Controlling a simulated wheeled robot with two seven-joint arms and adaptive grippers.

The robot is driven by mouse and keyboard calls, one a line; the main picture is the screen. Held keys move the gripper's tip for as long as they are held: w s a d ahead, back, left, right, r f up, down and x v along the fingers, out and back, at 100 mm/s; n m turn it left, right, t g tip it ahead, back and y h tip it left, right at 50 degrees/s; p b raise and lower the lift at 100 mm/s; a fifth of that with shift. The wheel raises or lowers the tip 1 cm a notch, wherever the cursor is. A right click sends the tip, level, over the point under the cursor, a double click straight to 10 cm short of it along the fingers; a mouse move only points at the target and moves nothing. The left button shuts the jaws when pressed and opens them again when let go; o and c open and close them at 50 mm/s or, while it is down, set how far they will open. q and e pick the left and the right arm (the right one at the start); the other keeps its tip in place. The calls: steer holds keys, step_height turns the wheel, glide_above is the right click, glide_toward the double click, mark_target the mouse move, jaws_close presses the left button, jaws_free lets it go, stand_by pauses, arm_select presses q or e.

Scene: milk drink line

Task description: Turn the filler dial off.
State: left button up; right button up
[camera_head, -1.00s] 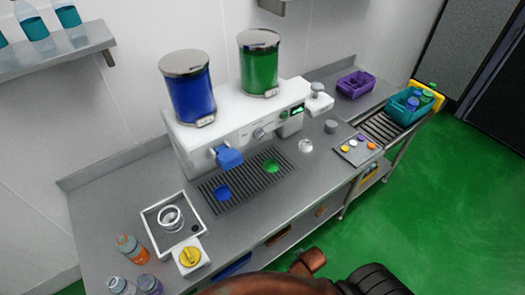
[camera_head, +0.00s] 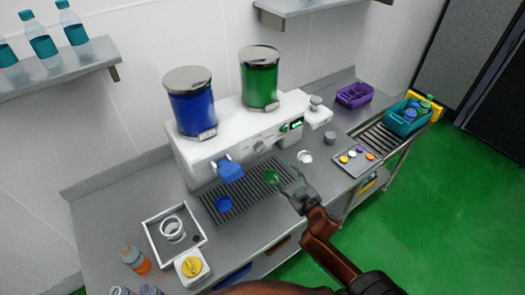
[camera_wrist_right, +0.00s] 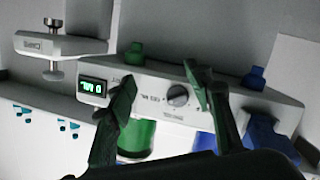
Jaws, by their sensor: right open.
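The white filler machine (camera_head: 225,150) stands at the back of the counter, with a blue tank (camera_head: 190,103) and a green tank (camera_head: 260,80) on top. Its grey round dial (camera_head: 259,147) is on the front face; in the right wrist view the dial (camera_wrist_right: 178,96) shows between the fingers, beside a lit green display (camera_wrist_right: 93,87). Its exact setting is hard to read. My right gripper (camera_head: 291,186) is open and empty, in front of the machine near the drip grate's right end, apart from the dial. The wrist view also shows both its fingers (camera_wrist_right: 160,82). My left gripper is not in view.
A drip grate (camera_head: 245,197) with blue and green discs lies before the machine. A white box with yellow knob (camera_head: 192,267) and bottles (camera_head: 135,259) stand front left.

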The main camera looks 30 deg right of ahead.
mark_target(261, 150)
steer(key=w+a+r+n+y, duration=0.1)
steer(key=w+r, duration=0.1)
steer(key=w, duration=0.1)
steer(key=w+a+r+n+t+y+p, duration=0.1)
steer(key=w+r, duration=0.1)
steer(key=w, duration=0.2)
steer(key=w+a+r+n+t+y, duration=0.1)
steer(key=w+r, duration=0.1)
steer(key=w, duration=0.2)
steer(key=shift+a+p, duration=0.35)
steer(key=shift+c, duration=0.6)
steer(key=c, duration=1)
steer(key=shift+c, duration=0.2)
